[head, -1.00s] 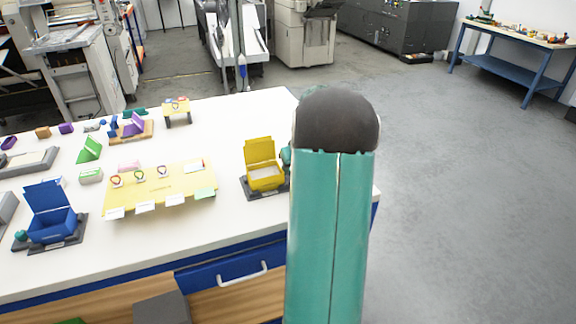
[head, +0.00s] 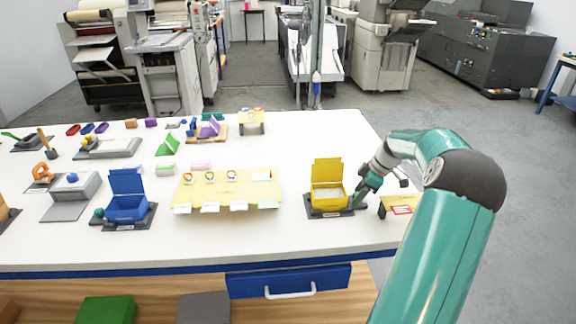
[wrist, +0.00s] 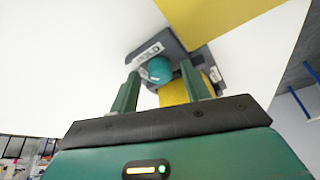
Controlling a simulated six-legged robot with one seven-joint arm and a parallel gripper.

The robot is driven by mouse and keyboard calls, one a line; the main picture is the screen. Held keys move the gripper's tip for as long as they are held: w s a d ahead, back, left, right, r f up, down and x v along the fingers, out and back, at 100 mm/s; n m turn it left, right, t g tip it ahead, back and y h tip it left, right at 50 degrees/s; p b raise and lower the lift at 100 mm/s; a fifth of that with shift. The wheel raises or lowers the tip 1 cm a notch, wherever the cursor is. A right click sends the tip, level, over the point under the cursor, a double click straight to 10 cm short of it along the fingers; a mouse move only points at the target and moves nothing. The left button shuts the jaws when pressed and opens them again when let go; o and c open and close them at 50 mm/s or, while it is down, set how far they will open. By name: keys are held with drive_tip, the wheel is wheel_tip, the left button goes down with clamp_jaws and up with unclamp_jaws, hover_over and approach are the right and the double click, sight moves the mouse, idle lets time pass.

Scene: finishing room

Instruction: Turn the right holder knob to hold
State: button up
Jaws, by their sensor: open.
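The right holder is a yellow open-lidded box (head: 328,197) on a dark base, near the table's right end in the head view. Its teal round knob (wrist: 159,68) shows in the wrist view, beside a white label on the dark base (wrist: 139,54). My gripper (head: 359,197) is low at the box's right side in the head view, where it hides the knob. In the wrist view my gripper (wrist: 160,79) is open, with one finger on each side of the knob. Whether the fingers touch it I cannot tell.
A blue open-lidded box (head: 127,206) with its own teal knob (head: 99,212) stands at the left. A yellow board (head: 228,190) with rings and tags lies between the boxes. A small yellow stand (head: 402,204) is close to the right of my gripper.

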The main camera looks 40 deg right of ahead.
drive_tip(key=a+v, duration=0.1)
drive_tip(key=v, duration=1.3)
drive_tip(key=w+a+r+m+h, duration=0.1)
drive_tip(key=w+a+r, duration=0.2)
drive_tip(key=a, duration=1.1)
drive_tip(key=w+a+r+m+g+h, duration=0.1)
drive_tip(key=w+a+r+h, duration=0.1)
drive_tip(key=a, duration=1.2)
drive_tip(key=shift+w+a+r+m, duration=0.3)
drive_tip(key=shift+w+r, duration=0.35)
drive_tip(key=shift+r, duration=0.2)
drive_tip(key=shift+f, duration=0.1)
